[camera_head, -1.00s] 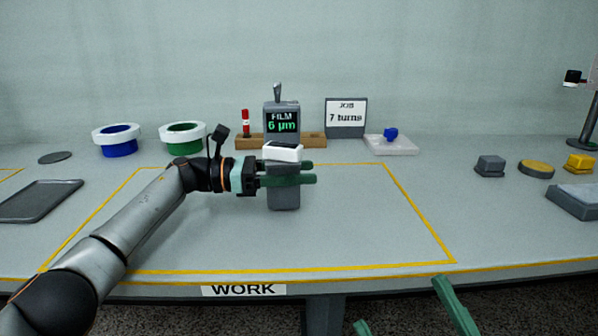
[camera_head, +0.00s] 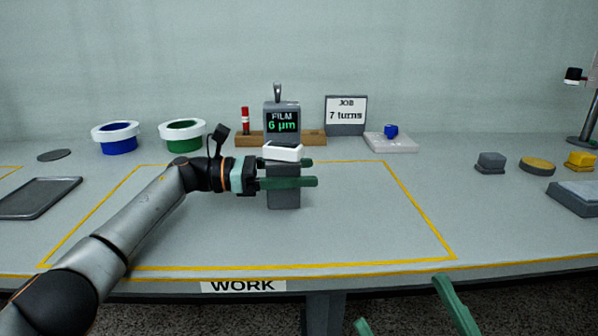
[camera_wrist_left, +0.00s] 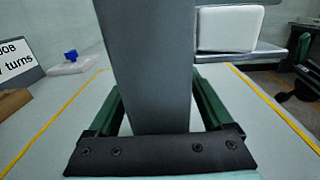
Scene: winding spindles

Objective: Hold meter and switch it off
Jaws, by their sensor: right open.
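The left wrist view shows the grey body (camera_wrist_left: 150,70) between the fingers. My right gripper (camera_head: 408,315) shows only as two spread green fingers at the bottom edge, empty.
Behind the meter are a wooden rack (camera_head: 314,138) with a red-capped marker (camera_head: 245,119) and a JOB sign reading "7 turns" (camera_head: 346,116). Blue (camera_head: 116,138) and green (camera_head: 183,136) spools stand back left. A white pad (camera_head: 391,144) with a blue piece lies back right. The yellow-outlined area right of the meter is clear.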

